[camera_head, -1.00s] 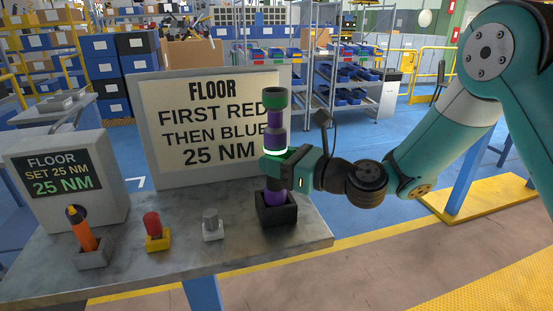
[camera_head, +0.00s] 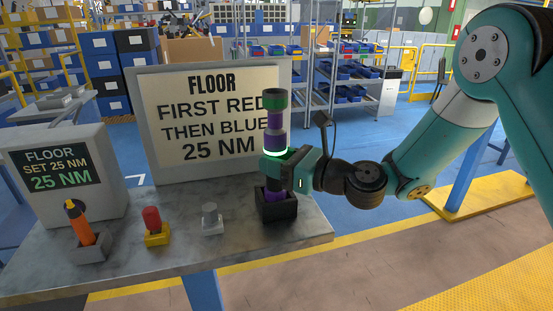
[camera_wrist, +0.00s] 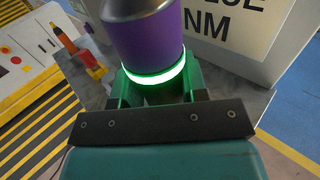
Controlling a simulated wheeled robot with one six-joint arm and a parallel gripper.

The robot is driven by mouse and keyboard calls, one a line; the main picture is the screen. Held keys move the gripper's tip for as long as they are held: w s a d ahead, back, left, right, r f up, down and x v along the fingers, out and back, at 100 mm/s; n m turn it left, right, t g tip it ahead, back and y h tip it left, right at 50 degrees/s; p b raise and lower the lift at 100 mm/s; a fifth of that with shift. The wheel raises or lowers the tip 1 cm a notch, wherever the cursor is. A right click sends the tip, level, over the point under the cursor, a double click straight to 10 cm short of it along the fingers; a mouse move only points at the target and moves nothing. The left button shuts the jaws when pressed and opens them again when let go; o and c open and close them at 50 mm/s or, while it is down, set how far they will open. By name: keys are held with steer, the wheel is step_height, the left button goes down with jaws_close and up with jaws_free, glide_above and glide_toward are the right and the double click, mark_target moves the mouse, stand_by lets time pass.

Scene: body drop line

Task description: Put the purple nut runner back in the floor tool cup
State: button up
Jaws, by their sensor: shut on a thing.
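The purple nut runner (camera_head: 276,140) stands upright, with a dark and green top and a glowing green ring. My gripper (camera_head: 277,170) is shut on it just below the ring. Its lower end is inside the black floor tool cup (camera_head: 277,209) at the right of the bench; whether it touches the cup's bottom is hidden. In the wrist view the nut runner (camera_wrist: 145,35) fills the top middle, above the jaws (camera_wrist: 160,90). The cup cannot be made out there.
On the bench (camera_head: 160,255) stand an orange tool (camera_head: 80,224) in a grey holder, a red piece (camera_head: 151,219) in a yellow holder and a grey piece (camera_head: 210,215). A sign (camera_head: 213,120) stands close behind the cup, and a display box (camera_head: 62,175) at left.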

steer(key=shift+f+b, duration=0.3)
steer(key=shift+f, duration=0.15)
steer(key=o, duration=1.2)
steer(key=shift+o, duration=0.4)
steer(key=shift+f, duration=0.15)
steer(key=b+v, duration=0.3)
steer(key=v, duration=0.4)
